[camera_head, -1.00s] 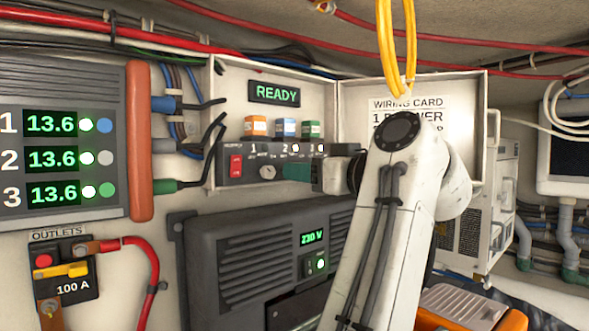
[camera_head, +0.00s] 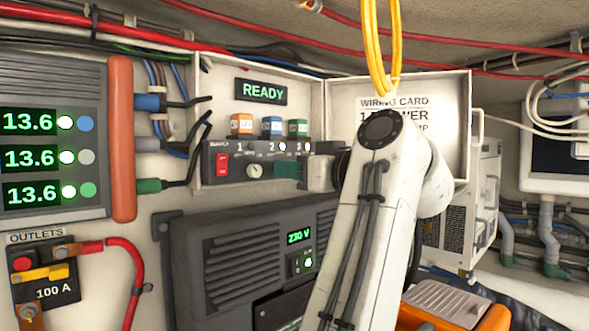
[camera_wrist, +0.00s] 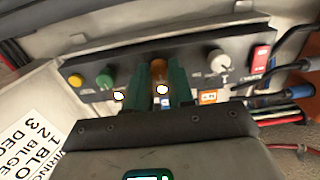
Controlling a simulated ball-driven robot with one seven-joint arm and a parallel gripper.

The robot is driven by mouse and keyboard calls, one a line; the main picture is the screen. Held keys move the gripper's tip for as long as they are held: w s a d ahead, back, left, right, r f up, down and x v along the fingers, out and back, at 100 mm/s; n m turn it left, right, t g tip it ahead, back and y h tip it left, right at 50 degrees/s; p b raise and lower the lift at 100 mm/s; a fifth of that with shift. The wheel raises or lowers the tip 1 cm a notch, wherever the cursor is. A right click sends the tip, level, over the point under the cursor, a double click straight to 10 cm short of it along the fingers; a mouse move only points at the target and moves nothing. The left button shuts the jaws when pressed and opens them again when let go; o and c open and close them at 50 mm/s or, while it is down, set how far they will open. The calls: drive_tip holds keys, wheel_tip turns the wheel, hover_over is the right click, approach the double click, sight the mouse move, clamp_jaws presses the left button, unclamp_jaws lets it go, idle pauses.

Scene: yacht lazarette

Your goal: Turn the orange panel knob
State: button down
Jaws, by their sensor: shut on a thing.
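The orange knob (camera_wrist: 159,67) is on the dark control panel (camera_wrist: 88,70), which appears upside down in the wrist view. My gripper (camera_wrist: 162,80) has its dark green fingers on both sides of the knob and is shut on it. In the head view the same panel (camera_head: 240,158) is in the box at centre, and my gripper (camera_head: 284,171) reaches its front from the right. The orange knob is hidden there behind the fingers. The knob's pointer direction is unclear.
A grey-white knob (camera_wrist: 218,62) and red switch (camera_wrist: 261,58) are on one side of the orange knob; green (camera_wrist: 105,78) and yellow (camera_wrist: 75,80) knobs are on the other. The READY display (camera_head: 263,91) is lit. A yellow cable loop (camera_head: 381,45) hangs above my arm.

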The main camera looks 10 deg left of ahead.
drive_tip(key=shift+m, duration=0.4)
drive_tip(key=m, duration=0.8)
drive_tip(key=shift+d, duration=0.1)
idle(0.4)
drive_tip(key=c, duration=1)
unclamp_jaws()
